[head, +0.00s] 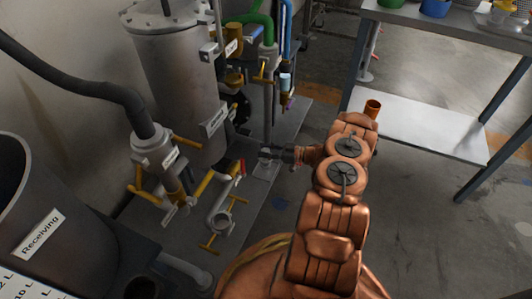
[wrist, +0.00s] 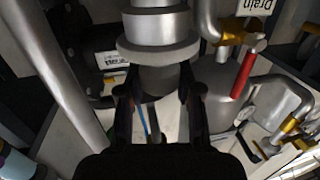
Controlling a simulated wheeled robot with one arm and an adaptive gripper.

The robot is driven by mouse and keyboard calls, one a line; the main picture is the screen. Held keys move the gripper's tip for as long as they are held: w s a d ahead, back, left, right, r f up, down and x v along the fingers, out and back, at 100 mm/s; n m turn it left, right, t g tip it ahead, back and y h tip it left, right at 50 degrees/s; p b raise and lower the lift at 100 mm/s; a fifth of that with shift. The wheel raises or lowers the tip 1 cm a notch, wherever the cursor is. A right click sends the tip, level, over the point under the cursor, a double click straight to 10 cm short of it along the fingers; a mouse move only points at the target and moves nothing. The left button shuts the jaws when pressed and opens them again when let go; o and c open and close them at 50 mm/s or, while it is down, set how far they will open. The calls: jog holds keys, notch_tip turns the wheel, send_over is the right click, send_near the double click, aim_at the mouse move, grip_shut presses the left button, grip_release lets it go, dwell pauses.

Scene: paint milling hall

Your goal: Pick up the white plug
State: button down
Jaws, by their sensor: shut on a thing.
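My gripper (wrist: 158,98) has its two dark fingers on either side of a stubby, shaded grey cylinder, the white plug (wrist: 160,82) as far as I can tell. It sits directly under a wide pale flange (wrist: 158,48) at the end of a metal pipe, and I see no gap between plug and flange. In the head view my gripper (head: 268,154) reaches left from the copper arm to the foot of the vertical pipe. The plug is too small and covered there to make out.
A red-handled valve (wrist: 243,75) and a "Drain" label (wrist: 255,6) are close right of the gripper. Pipes with yellow handles (head: 208,241) crowd the left, beside a large tank (head: 178,85) and the Receiving vessel (head: 40,215). A table (head: 455,25) stands right; floor between is clear.

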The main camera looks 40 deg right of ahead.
jog(key=s+d+r+p, duration=0.25)
jog(key=s+p, duration=0.25)
jog(key=s, duration=1)
jog(key=r+p, duration=0.4)
jog(key=d+r+p, duration=0.1)
jog(key=r+p, duration=0.1)
jog(key=p, duration=0.1)
jog(key=shift+s, duration=0.3)
jog(key=shift+f, duration=0.1)
